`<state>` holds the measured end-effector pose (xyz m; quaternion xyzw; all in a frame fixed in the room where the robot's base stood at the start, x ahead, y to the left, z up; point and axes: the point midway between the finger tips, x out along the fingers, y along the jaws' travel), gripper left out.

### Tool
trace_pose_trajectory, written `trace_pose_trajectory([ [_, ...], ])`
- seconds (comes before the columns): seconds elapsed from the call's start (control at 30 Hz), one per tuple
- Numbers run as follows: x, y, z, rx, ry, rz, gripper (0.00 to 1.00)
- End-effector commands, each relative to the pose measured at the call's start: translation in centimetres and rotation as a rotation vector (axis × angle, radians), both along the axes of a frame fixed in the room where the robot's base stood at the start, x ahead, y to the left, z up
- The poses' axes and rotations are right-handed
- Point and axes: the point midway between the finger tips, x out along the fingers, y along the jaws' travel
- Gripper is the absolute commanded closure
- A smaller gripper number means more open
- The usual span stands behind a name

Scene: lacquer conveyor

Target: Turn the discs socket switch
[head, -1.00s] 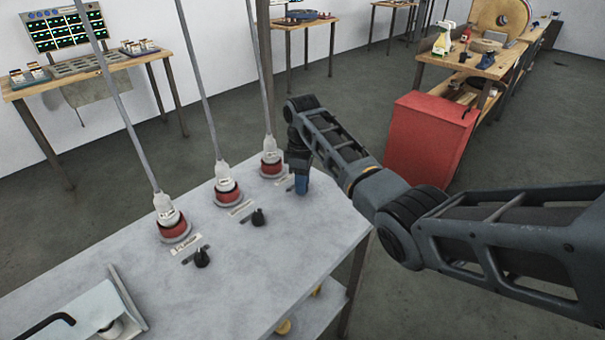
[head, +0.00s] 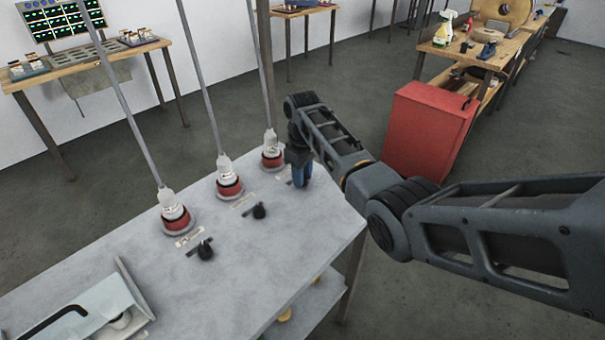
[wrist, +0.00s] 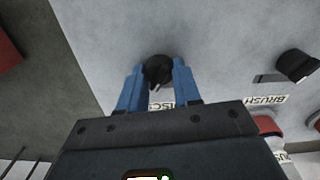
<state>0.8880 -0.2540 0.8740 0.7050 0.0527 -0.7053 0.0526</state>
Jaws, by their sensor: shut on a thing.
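The discs switch is a black knob (wrist: 158,70) on the grey panel. In the wrist view it sits between the two blue fingers of my gripper (wrist: 158,82), which is shut on it. A label (wrist: 162,106) reading "…ISCS" is partly covered beside it. In the head view my gripper (head: 301,176) points down at the far right switch place, and it hides the knob there. The red discs socket (head: 272,158) with a white plug in it stands just left of my gripper.
Two more black knobs (head: 205,250) (head: 259,211) stand along the panel, with red sockets (head: 175,218) (head: 229,187) and cords behind them. The brush knob (wrist: 297,65) is close to my gripper. A red cabinet (head: 430,130) stands beyond.

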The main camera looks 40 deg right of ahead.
Motion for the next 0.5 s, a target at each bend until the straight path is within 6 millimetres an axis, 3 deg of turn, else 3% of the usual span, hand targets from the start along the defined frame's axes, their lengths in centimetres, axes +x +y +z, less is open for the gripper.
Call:
trace_pose_trajectory([
  [0.2, 0.06, 0.00, 0.09, -0.001, -0.002, 0.000, 0.98],
  [0.23, 0.06, 0.00, 0.09, -0.001, -0.002, 0.000, 0.64],
  [0.5, 0.03, 0.00, 0.04, 0.000, -0.001, 0.001, 0.42],
])
